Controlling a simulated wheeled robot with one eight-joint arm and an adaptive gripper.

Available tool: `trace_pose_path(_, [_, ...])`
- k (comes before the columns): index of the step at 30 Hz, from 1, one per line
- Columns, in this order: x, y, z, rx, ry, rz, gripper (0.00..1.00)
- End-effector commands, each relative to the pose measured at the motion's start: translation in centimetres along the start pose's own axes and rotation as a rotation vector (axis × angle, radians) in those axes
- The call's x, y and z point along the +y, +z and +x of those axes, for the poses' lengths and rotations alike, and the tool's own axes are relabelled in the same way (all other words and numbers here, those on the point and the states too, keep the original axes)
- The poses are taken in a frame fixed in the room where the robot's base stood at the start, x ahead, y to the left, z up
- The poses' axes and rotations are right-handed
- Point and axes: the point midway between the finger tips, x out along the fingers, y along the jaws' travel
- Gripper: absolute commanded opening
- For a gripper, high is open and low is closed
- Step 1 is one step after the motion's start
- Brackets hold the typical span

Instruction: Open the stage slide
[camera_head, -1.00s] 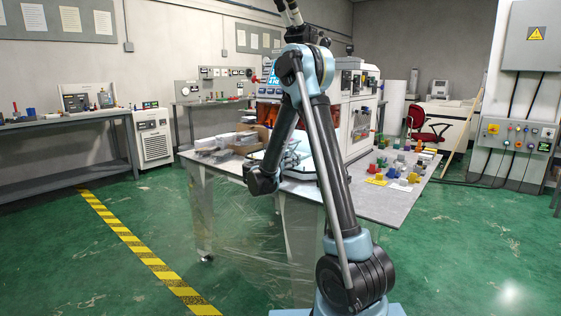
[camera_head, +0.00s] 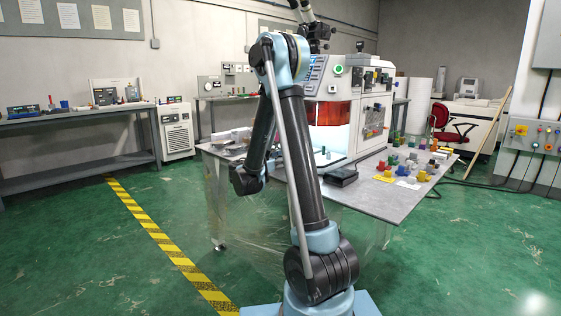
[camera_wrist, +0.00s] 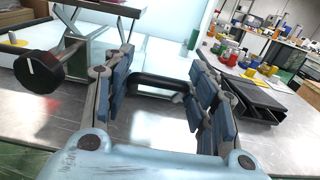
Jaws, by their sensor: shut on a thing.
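In the wrist view my gripper (camera_wrist: 168,92) has its two blue-padded fingers at either end of a black bar handle (camera_wrist: 160,84) and is shut on it. The handle sits at the near edge of a bright, pale stage slide (camera_wrist: 150,52). How far the slide stands out is hard to tell. In the head view the white machine (camera_head: 345,113) with an orange window stands on the table. A pale flat surface (camera_head: 330,159) shows in front of it, partly behind my arm.
A black knob (camera_wrist: 38,71) with a white mark juts out close left of my gripper. A small green piece (camera_wrist: 193,39) stands behind the handle. A dark tray (camera_wrist: 258,103) lies right of my fingers. Several coloured parts cover the table (camera_head: 385,205) farther right.

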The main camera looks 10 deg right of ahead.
Motion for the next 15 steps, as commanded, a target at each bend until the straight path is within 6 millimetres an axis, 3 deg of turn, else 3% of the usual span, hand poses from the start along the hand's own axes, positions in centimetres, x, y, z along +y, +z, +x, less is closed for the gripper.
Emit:
trace_pose_path(6, [-0.59,-0.10,0.13,0.003,-0.011,-0.001,0.09])
trace_pose_path(7, [-0.60,-0.10,0.14,0.003,-0.011,-0.001,0.54])
trace_pose_path(8, [-0.59,-0.10,0.15,0.003,-0.011,-0.001,0.61])
trace_pose_path(15, [-0.37,-0.05,0.14,0.001,-0.007,0.000,0.62])
